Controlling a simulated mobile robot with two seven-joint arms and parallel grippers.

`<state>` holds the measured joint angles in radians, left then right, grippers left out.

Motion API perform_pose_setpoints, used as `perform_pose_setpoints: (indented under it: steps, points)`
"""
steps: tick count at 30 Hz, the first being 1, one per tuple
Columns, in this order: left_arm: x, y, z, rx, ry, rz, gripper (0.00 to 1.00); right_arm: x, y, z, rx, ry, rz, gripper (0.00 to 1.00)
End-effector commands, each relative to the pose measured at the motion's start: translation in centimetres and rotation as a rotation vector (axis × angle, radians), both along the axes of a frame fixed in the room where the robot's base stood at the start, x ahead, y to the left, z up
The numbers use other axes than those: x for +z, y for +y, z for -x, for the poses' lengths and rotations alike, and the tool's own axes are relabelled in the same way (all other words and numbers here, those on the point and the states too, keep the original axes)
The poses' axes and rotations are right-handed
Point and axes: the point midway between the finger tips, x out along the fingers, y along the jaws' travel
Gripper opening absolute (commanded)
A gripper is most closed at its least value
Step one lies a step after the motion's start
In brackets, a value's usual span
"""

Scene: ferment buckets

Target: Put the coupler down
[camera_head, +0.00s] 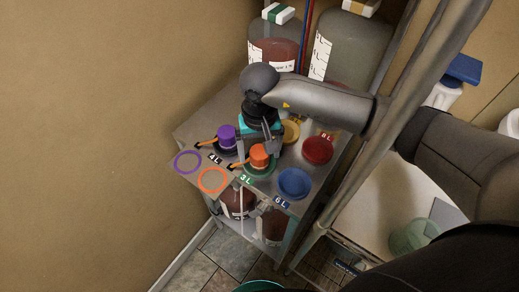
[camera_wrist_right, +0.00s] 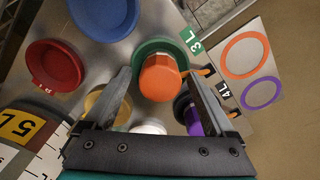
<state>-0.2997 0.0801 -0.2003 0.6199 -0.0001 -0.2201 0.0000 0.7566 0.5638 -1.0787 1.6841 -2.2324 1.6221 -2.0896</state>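An orange coupler (camera_head: 259,155) stands upright at the green 3L port (camera_wrist_right: 150,50) on the grey cabinet top. In the wrist view the orange coupler (camera_wrist_right: 160,78) shows between and beyond the fingertips. My right gripper (camera_head: 271,145) points down at it from above. Its fingers (camera_wrist_right: 158,72) are spread, with a gap on the left side of the coupler; contact on the right side is unclear. A purple coupler (camera_head: 226,132) stands at the 4L port; it also shows beyond the right finger in the wrist view (camera_wrist_right: 193,120). My left gripper is not in view.
An orange ring (camera_head: 202,187) and a purple ring (camera_head: 176,166) mark empty spots at the front-left. Blue (camera_head: 294,183), red (camera_head: 317,150) and yellow (camera_head: 290,131) ports lie close by. Large vessels (camera_head: 347,50) stand behind. A metal post (camera_head: 420,75) rises at right.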

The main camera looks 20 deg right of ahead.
Motion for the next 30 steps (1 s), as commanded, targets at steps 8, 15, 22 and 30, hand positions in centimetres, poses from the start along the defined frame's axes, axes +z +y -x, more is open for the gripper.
perform_pose_setpoints:
  steps: [8,15,22,30]
  points:
    - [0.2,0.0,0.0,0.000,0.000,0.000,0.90,0.1,0.0,0.0,0.000,0.001,0.000,0.90]
    - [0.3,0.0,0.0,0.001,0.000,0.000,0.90,3.4,0.0,-0.1,0.002,-0.005,0.000,0.90]
    - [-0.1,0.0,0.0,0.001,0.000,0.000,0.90,8.5,0.0,-0.1,0.001,-0.005,0.000,0.90]
    - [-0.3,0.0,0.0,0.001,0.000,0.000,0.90,11.9,0.0,0.0,-0.001,-0.001,0.000,0.90]
